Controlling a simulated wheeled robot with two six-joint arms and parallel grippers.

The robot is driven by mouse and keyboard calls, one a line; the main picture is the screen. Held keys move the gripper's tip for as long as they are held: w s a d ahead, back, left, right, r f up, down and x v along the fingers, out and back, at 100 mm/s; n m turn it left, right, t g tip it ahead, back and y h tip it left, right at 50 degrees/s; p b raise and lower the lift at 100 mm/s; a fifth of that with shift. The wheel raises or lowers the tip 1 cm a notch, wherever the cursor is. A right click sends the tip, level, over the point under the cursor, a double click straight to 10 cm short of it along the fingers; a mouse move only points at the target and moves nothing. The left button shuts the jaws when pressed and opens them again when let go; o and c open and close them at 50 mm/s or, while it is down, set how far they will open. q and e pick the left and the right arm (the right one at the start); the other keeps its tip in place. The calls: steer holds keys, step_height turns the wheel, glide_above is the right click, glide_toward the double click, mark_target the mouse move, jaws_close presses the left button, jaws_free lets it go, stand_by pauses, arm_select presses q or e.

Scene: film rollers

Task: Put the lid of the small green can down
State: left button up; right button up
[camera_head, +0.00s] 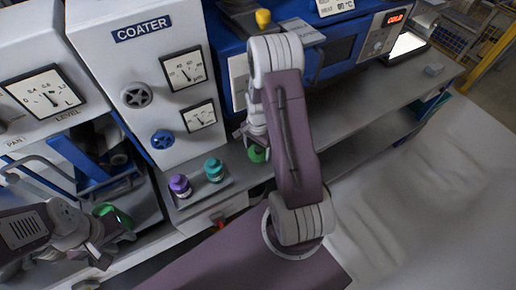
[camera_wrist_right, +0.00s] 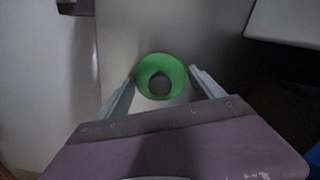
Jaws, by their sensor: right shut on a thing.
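My right gripper (camera_wrist_right: 160,88) is shut on the round green lid (camera_wrist_right: 160,66), which has a dark round middle. In the head view the lid (camera_head: 257,153) shows at the right gripper, over or on the grey shelf beside the teal bottle; I cannot tell if it touches the shelf. My right arm hides most of that gripper there. The small green can (camera_head: 112,213) is at my left gripper (camera_head: 118,222) at the lower left. The left fingers appear closed around it, and its lower part is hidden.
A purple bottle (camera_head: 180,186) and a teal bottle (camera_head: 214,170) stand on a small grey tray left of the lid. The white coater panel (camera_head: 140,60) rises behind them. Grey shelf room (camera_head: 345,125) lies clear to the right of my right arm.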

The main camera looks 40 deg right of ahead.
mark_target(258, 149)
steer(key=shift+s, duration=0.1)
steer(key=o, duration=0.9)
steer(key=shift+f, duration=0.15)
steer(key=o, duration=0.5)
steer(key=shift+c, duration=0.2)
step_height(258, 149, up, 12)
steer(key=r, duration=0.1)
steer(key=s+a+n+t, duration=0.1)
steer(key=s+a+n, duration=0.7)
steer(key=a+n, duration=0.5)
steer(key=shift+s+a+r+n, duration=0.2)
steer(key=shift+s+a+n, duration=0.15)
steer(key=shift+n, duration=0.45)
